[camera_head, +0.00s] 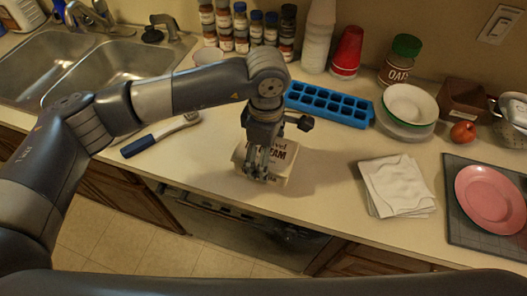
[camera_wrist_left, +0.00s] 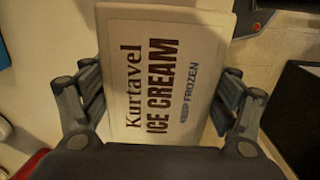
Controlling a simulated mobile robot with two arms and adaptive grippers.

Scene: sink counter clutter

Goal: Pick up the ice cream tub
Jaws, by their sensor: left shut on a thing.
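The ice cream tub (camera_head: 284,160) is a white box with dark lettering near the front edge of the counter in the head view. In the left wrist view the ice cream tub (camera_wrist_left: 160,75) fills the middle, its label reading "Kurtavel ICE CREAM KEEP FROZEN". My left gripper (camera_head: 262,172) reaches down over the tub and is shut on it. In the left wrist view the fingers of my left gripper (camera_wrist_left: 158,108) press on two opposite sides of the tub. I cannot tell whether the tub touches the counter. My right gripper is not in view.
A blue ice cube tray (camera_head: 328,104) lies behind the tub. A blue-handled brush (camera_head: 160,134) lies to its left. A folded white cloth (camera_head: 397,186) and a pink plate (camera_head: 489,199) on a grey mat lie to the right. Spice jars (camera_head: 240,30) and a red cup stack (camera_head: 347,52) stand at the back.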

